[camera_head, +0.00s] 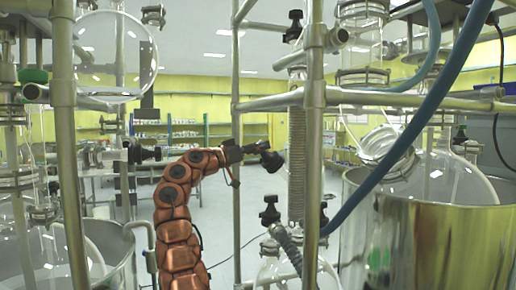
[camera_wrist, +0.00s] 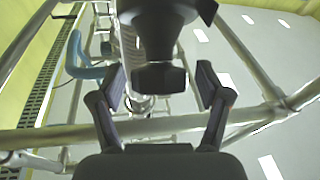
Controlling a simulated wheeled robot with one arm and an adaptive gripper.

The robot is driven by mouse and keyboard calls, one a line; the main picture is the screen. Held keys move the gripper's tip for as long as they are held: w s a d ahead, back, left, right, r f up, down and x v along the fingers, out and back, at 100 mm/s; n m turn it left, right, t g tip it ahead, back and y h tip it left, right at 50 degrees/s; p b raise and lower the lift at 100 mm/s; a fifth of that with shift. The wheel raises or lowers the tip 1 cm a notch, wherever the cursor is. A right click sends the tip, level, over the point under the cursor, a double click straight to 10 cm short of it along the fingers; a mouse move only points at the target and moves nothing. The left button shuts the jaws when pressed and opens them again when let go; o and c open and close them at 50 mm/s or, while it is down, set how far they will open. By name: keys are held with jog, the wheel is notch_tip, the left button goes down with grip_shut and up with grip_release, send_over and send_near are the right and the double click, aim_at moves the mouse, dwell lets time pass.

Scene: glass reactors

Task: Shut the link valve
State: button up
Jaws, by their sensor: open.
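A black valve knob (camera_wrist: 158,77) fills the upper middle of the wrist view. It appears to be the link valve, though no label shows. In the head view a black knob (camera_head: 272,162) sits at the tip of my copper-coloured arm, beside the ribbed column. My gripper (camera_head: 256,150) is there, small and partly merged with the knob. In the wrist view my gripper (camera_wrist: 161,86) is open, with one finger on each side of the knob's end and visible gaps on both sides. I cannot tell how deep the knob sits between the fingers, nor the valve's position.
Metal frame posts (camera_head: 314,150) and crossbars (camera_head: 270,102) stand close around the arm. A blue hose (camera_head: 400,145) crosses at the right before a steel vessel (camera_head: 425,235). Another black knob (camera_head: 269,209) is below. Open floor (camera_head: 215,225) lies behind the frame.

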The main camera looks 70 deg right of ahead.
jog(key=v, duration=1.2)
jog(key=shift+a, duration=0.1)
dwell(0.6)
